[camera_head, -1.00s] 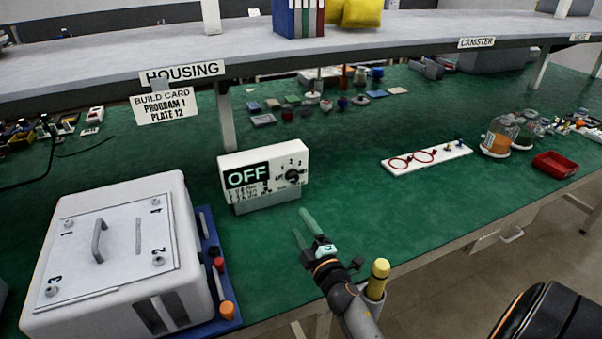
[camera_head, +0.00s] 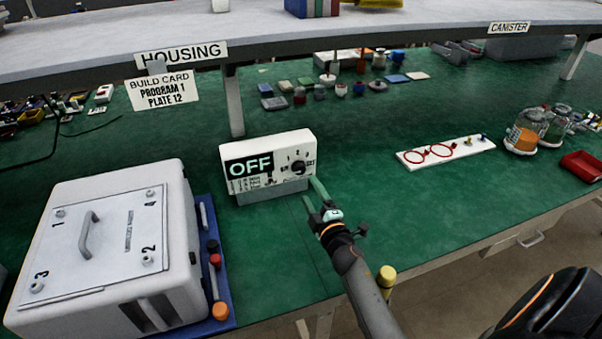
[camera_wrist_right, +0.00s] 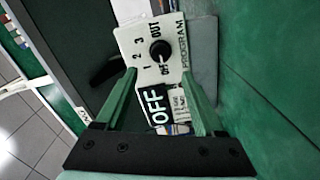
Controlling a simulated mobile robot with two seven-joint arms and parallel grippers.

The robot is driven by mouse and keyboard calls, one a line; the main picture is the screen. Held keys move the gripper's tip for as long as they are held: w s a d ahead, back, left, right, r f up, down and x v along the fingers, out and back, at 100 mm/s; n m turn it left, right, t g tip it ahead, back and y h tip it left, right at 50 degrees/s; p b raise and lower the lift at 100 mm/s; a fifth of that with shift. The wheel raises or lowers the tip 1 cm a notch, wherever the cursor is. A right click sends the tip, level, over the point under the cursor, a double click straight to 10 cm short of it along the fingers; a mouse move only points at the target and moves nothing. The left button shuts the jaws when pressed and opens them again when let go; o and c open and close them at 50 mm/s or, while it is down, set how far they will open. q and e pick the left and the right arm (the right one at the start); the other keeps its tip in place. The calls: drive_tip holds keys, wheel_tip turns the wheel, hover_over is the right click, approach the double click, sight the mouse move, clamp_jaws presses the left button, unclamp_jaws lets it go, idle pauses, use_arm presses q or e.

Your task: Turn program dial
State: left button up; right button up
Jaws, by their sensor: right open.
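The program dial (camera_head: 298,168) is a black round knob on the front of a white control box (camera_head: 291,146), with the numbers 1, 2, 3 and "OUT" around it. The box's dark display reads "OFF" in pale green letters. My right gripper (camera_head: 313,191) is open with green fingers, just in front of the box below and right of the dial. In the right wrist view the dial (camera_wrist_right: 160,50) lies beyond and between the open fingertips (camera_wrist_right: 160,75), apart from them. My left gripper is not in view.
A build card (camera_head: 162,91) reads "PROGRAM 1 PLATE 12". A large white housing (camera_head: 160,197) with a handled plate stands left on a blue tray (camera_head: 231,319). A white board with red rings (camera_head: 403,160) lies right. Green bench top is clear between.

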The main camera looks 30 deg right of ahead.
sight(299, 171)
drive_tip(key=b+x, duration=0.1)
drive_tip(key=x, duration=0.7)
drive_tip(key=shift+w+d, duration=0.1)
drive_tip(key=shift+w, duration=0.2)
clamp_jaws()
